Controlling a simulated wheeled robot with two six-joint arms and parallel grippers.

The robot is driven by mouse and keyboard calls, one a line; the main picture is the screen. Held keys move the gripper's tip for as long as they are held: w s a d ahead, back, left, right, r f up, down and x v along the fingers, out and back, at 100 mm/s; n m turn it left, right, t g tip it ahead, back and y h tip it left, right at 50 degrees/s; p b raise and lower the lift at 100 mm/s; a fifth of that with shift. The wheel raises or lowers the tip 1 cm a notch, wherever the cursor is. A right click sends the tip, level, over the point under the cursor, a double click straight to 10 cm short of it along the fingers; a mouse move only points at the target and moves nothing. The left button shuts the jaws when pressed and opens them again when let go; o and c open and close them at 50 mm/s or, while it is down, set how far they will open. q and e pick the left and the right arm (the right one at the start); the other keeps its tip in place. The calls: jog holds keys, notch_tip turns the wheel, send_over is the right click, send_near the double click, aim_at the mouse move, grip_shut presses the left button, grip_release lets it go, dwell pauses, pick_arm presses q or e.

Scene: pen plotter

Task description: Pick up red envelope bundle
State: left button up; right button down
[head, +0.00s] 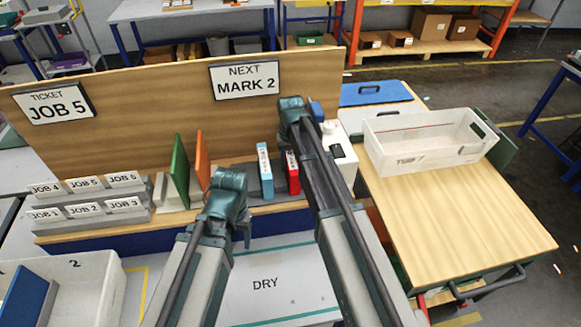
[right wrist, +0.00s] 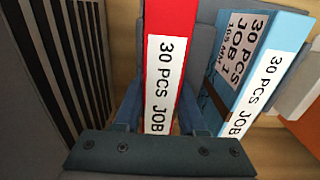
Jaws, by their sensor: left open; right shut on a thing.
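The red envelope bundle (head: 292,172) stands upright with a white label, beside a light blue bundle (head: 264,170), at a grey holder on the bench. In the right wrist view the red bundle (right wrist: 170,45) sits between the fingers of my right gripper (right wrist: 158,118), which is shut on it. The blue bundle (right wrist: 262,75) is just to its right there, apart from the fingers. In the head view my right arm partly hides the red bundle's right side. My left gripper (head: 243,232) is open and empty, low in front of the bench; its fingers show only partly.
Green (head: 180,171) and orange (head: 202,160) panels stand left of the bundles. Job-labelled grey holders (head: 105,195) are farther left. A wooden back panel (head: 150,90) rises behind. A white tote (head: 415,150) stands on the right table (head: 460,215), whose front is clear.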

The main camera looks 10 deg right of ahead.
jog(key=shift+r, duration=0.15)
notch_tip(320, 180, up, 18)
jog(key=p, duration=1.8)
